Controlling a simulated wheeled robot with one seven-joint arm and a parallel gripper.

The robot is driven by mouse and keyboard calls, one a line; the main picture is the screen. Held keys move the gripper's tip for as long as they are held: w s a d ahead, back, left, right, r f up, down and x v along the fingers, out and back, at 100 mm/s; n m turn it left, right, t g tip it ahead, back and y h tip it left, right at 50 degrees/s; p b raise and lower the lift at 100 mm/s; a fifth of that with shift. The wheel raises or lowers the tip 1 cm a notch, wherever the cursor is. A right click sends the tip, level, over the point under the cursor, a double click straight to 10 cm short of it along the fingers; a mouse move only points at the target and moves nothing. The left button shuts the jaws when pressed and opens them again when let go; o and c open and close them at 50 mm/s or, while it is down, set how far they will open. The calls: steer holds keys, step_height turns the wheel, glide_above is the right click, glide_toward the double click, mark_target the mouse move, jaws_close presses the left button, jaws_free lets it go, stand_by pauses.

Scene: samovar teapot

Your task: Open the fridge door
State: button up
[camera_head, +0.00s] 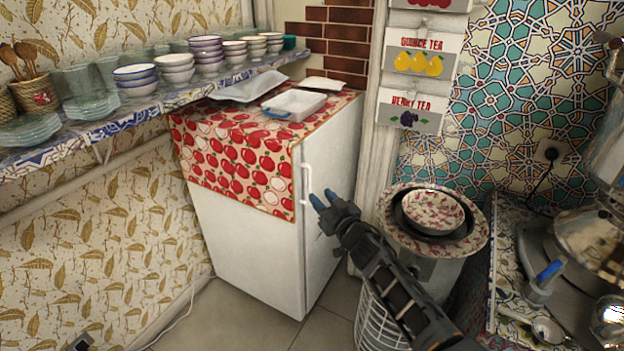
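A small white fridge (248,244) stands on the floor left of centre, against the patterned wall. Its door appears to be the narrower face on the right (327,163) and looks closed. A slim white vertical handle (306,184) is near the door's left edge, beside the fridge's corner. My gripper (324,199), with blue fingertips, is just right of and slightly below the handle, in front of the door. The fingertips are apart with nothing visible between them. Whether a finger touches the door or handle is unclear. My arm hides part of the door's lower right.
A red apple-print cloth (232,165) drapes over the fridge top, with a white dish (294,104) on it. A shelf of bowls (100,127) runs along the left wall. A white basket (372,322) and round stand (393,228) are close to my arm. Floor before the fridge is clear.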

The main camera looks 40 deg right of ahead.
mark_target(310, 180)
steer(key=b+x, duration=0.1)
steer(key=x, duration=0.1)
steer(key=b+x, duration=0.2)
steer(key=x, duration=0.1)
steer(key=b+x, duration=0.1)
steer(key=x, duration=0.2)
steer(key=shift+d+r+b, duration=0.1)
steer(key=shift+d+b, duration=0.2)
steer(key=shift+d, duration=0.1)
jaws_close()
stand_by(0.3)
